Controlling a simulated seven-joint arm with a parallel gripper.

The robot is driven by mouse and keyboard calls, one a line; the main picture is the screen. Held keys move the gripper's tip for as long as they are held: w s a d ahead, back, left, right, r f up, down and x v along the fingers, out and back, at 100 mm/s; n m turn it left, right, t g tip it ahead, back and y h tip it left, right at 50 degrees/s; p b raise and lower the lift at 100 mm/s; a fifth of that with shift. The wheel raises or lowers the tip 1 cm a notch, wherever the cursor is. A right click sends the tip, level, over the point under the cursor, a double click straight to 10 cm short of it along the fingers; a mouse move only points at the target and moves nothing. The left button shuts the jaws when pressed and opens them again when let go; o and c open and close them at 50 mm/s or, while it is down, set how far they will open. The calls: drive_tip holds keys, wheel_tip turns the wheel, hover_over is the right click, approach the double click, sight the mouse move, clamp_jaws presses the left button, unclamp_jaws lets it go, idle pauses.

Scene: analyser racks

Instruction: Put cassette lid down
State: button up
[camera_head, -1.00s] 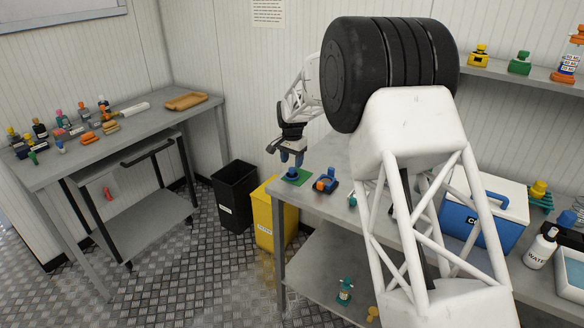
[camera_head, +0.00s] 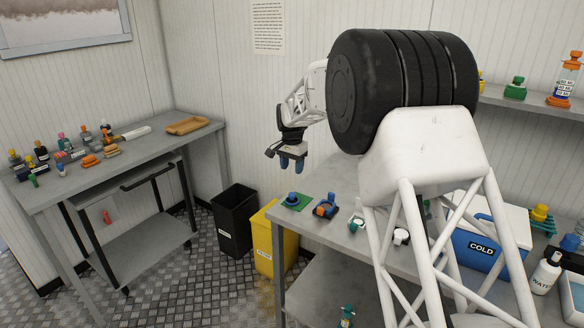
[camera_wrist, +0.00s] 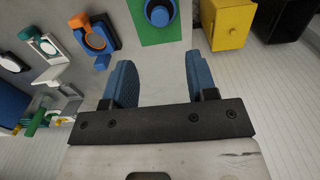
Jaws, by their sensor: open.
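The cassette lid, a round blue piece with a raised knob (camera_head: 293,197), rests on a green mat (camera_head: 304,205) at the near-left corner of the right-hand bench. In the wrist view the blue lid (camera_wrist: 159,13) sits on the green mat (camera_wrist: 150,38), beyond my fingertips and partly cut by the frame's top edge. My gripper (camera_head: 291,164) is above the mat, clear of the lid. In the wrist view its two blue fingers (camera_wrist: 157,82) are apart with nothing between them.
A blue and orange holder (camera_head: 325,207) stands beside the mat. White clamp-like fixtures (camera_head: 357,220) and a blue cold box (camera_head: 478,245) are further along the bench. A yellow bin (camera_head: 272,243) and a black bin (camera_head: 234,222) stand left of the bench.

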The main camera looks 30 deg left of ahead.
idle(0.7)
drive_tip(key=s+d+r, duration=0.1)
drive_tip(key=d+r, duration=0.4)
drive_tip(key=d, duration=0.6)
drive_tip(key=s+d+r, duration=0.2)
drive_tip(key=d+r, duration=0.3)
drive_tip(key=d, duration=0.6)
drive_tip(key=s+d+r, duration=0.1)
drive_tip(key=d+r, duration=0.4)
drive_tip(key=d, duration=0.6)
drive_tip(key=s+d+r+t, duration=0.1)
drive_tip(key=s+d+r, duration=0.1)
drive_tip(key=s+d, duration=0.6)
drive_tip(key=s+d+r+t, duration=0.15)
drive_tip(key=s+d, duration=0.25)
drive_tip(key=d, duration=0.8)
drive_tip(key=s+d+f, duration=0.3)
drive_tip(key=s+d, duration=0.6)
drive_tip(key=s, duration=0.4)
drive_tip(key=s+d+f, duration=0.4)
drive_tip(key=s+d, duration=0.6)
drive_tip(key=s, duration=0.4)
drive_tip(key=shift+s, duration=0.25)
